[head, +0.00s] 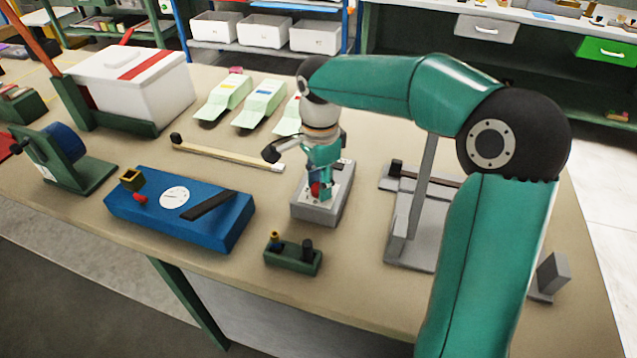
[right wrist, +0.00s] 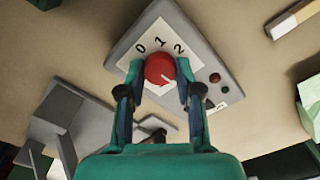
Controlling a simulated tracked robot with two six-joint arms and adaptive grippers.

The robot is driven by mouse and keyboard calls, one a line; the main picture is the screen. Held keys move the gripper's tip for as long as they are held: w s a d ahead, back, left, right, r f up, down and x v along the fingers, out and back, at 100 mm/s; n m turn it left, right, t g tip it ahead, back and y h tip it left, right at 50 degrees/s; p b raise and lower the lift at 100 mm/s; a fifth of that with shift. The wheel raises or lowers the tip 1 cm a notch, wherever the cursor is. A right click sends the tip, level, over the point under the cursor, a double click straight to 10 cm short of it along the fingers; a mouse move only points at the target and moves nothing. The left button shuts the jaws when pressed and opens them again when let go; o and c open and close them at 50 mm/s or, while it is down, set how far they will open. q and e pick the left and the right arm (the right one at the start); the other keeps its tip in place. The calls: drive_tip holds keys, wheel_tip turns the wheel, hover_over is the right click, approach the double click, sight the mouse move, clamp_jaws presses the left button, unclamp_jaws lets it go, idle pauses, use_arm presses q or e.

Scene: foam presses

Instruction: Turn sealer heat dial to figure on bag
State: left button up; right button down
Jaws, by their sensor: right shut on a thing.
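The red dial (right wrist: 159,69) sits on a grey control box (head: 318,212) with a white face marked 0, 1 and 2. My right gripper (right wrist: 158,85) is shut on the dial, one finger on each side. A short white mark shows on the dial, but its exact pointing is hard to tell. In the head view the right gripper (head: 322,185) reaches down onto the box from above. Pale green bags (head: 222,98) with small coloured labels lie behind it; I cannot read any figure on them. My left gripper is not in view.
A blue device (head: 225,222) with a white disc stands left of the box. A small green holder (head: 292,260) stands in front, and a grey stand (head: 405,235) to the right. A white box (head: 140,85) with a red stripe is at the back left.

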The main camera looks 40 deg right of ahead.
drive_tip(key=shift+s+a+f+m, duration=0.1)
drive_tip(key=shift+s+f+m, duration=0.05)
drive_tip(key=shift+m, duration=0.15)
drive_tip(key=c, duration=0.8)
unclamp_jaws()
drive_tip(key=shift+r, duration=0.2)
drive_tip(key=shift+r, duration=0.2)
wheel_tip(320, 180, up, 11)
drive_tip(key=shift+r, duration=0.15)
